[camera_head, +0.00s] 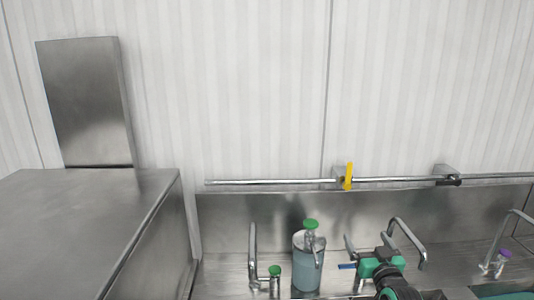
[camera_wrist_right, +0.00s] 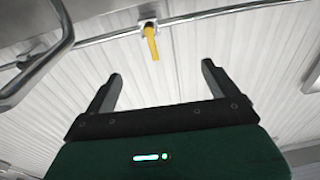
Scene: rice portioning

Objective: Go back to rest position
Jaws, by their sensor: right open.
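My right gripper (camera_head: 366,241) shows at the lower right of the head view, with a green body and a dark arm below it. It is over the sink area, close to a curved faucet. In the right wrist view its two grey fingers (camera_wrist_right: 162,71) are spread apart, with nothing between them. They point toward the white wall and the pipe. My left gripper is not in view.
A steel sink counter (camera_head: 225,264) holds a green-topped dispenser (camera_head: 307,262) and curved faucets (camera_head: 408,241). A wall pipe (camera_head: 270,182) carries a yellow handle (camera_head: 347,177). A steel cabinet (camera_head: 85,225) stands at left. The air above the counter is clear.

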